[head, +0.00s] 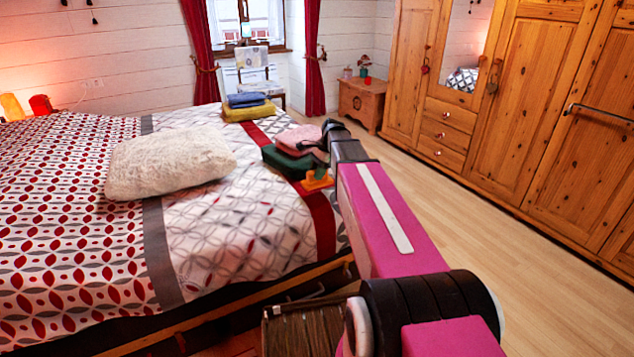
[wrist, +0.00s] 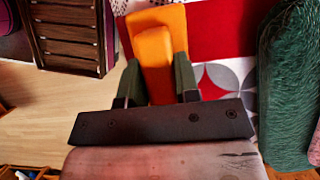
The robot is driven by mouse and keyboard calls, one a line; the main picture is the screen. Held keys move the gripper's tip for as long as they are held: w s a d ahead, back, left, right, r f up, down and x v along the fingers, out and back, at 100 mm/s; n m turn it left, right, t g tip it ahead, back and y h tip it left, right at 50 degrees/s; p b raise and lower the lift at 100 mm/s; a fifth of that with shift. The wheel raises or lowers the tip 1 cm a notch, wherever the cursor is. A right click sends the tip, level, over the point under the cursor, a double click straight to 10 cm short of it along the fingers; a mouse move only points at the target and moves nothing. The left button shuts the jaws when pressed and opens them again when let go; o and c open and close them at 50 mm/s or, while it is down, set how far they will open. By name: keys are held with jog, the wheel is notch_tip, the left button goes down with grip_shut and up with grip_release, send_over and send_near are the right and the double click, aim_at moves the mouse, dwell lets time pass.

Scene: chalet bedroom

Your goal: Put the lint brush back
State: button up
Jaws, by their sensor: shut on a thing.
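My gripper (wrist: 157,85) is shut on the orange lint brush (wrist: 158,48), with one dark finger on each side of its narrower upper part. A wider orange part lies beneath, farther from the wrist camera. In the head view the orange lint brush (head: 317,180) shows at the bed's edge, by the red stripe and beside the dark green folded cloth (head: 285,163). My fingers are hidden there behind my arm. I cannot tell whether the brush touches the bed.
A fluffy cream pillow (head: 170,162) and folded blue and yellow cloths (head: 247,107) lie on the bed. A dark slatted wooden piece (wrist: 66,30) stands beside the bed. Open floor (head: 480,215) lies between bed and wardrobe (head: 535,100).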

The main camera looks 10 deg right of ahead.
aim_at(317, 181)
jog(key=shift+f, duration=1.9)
jog(key=shift+f, duration=0.1)
jog(key=o, duration=1)
jog(key=shift+c, duration=0.2)
jog(key=v, duration=1.2)
